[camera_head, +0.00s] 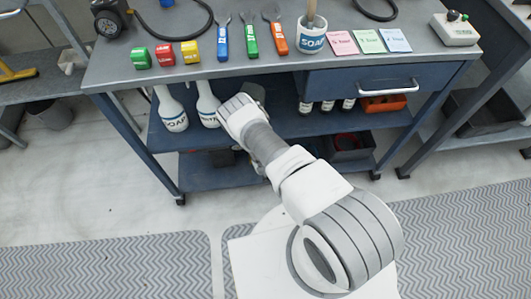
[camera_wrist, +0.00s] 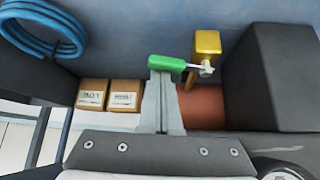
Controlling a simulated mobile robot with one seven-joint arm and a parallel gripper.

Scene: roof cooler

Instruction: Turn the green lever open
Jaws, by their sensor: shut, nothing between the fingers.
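The green lever (camera_wrist: 166,62) shows in the wrist view as a green grip on a thin metal stem. The stem runs right to a brass-yellow valve body (camera_wrist: 207,43) on a pipe in front of a blue-grey panel. My gripper (camera_wrist: 161,78) is shut and empty, its fingertips at the lower edge of the green grip. I cannot tell whether they touch it. In the head view my arm reaches below the bench top, and the lever and valve are hidden there.
A dark grey box (camera_wrist: 272,75) stands close on the right. Two cardboard boxes (camera_wrist: 108,95) sit at left, below a coiled blue hose (camera_wrist: 42,30). The bench top (camera_head: 120,73) overhangs my arm, with a drawer (camera_head: 350,82) at right and white bottles (camera_head: 172,112) at left.

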